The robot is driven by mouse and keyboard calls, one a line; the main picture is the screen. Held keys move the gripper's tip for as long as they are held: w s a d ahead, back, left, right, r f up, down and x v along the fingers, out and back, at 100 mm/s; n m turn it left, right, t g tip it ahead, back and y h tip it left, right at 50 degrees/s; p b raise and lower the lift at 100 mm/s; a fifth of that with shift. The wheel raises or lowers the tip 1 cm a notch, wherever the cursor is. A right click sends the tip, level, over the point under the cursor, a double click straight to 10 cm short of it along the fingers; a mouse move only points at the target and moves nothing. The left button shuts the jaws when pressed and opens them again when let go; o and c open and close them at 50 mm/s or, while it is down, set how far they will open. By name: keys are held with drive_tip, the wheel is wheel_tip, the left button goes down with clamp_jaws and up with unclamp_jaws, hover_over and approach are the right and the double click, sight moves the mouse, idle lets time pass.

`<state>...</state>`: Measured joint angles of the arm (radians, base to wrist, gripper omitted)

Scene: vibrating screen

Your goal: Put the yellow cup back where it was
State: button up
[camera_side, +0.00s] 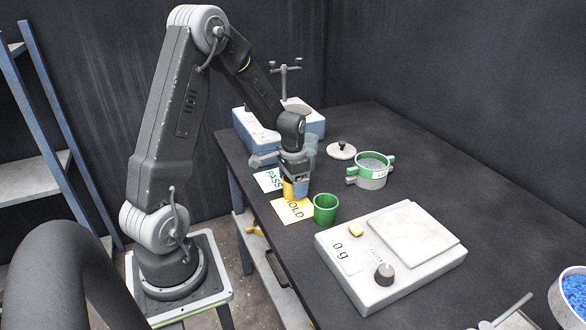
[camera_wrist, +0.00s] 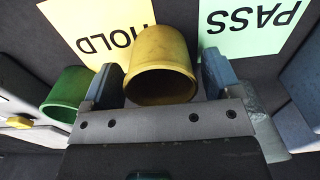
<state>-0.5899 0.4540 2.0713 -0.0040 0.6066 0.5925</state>
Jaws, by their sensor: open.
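The yellow cup (camera_side: 288,190) is upright by the edge of the yellow HOLD card (camera_side: 291,212), on the side towards the green PASS card (camera_side: 268,181). In the wrist view, the yellow cup (camera_wrist: 161,66) is between the two fingers of my gripper (camera_wrist: 159,60), with a small gap on each side. The gripper (camera_side: 297,183) is open and low over the table, and it hides part of the cup in the side view. Whether the cup's base rests on the HOLD card (camera_wrist: 88,22) or on bare table is hidden. The PASS card (camera_wrist: 250,25) also shows in the wrist view.
A green cup (camera_side: 325,209) stands close by, next to the HOLD card. A white scale (camera_side: 345,275) reading 0 g is in front. A green-banded sieve (camera_side: 372,171), a lid (camera_side: 341,151) and a blue-grey machine (camera_side: 250,128) are behind.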

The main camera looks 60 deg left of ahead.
wheel_tip(320, 180, up, 11)
drive_tip(key=s+d+r+t, duration=0.2)
drive_tip(key=s+d+r, duration=0.2)
drive_tip(key=d+r, duration=0.6)
drive_tip(key=s+d+t, duration=0.3)
drive_tip(key=s+d, duration=0.6)
drive_tip(key=d, duration=0.2)
drive_tip(key=shift+s+d+r, duration=0.15)
drive_tip(key=shift+s+d, duration=0.15)
drive_tip(key=shift+d, duration=0.05)
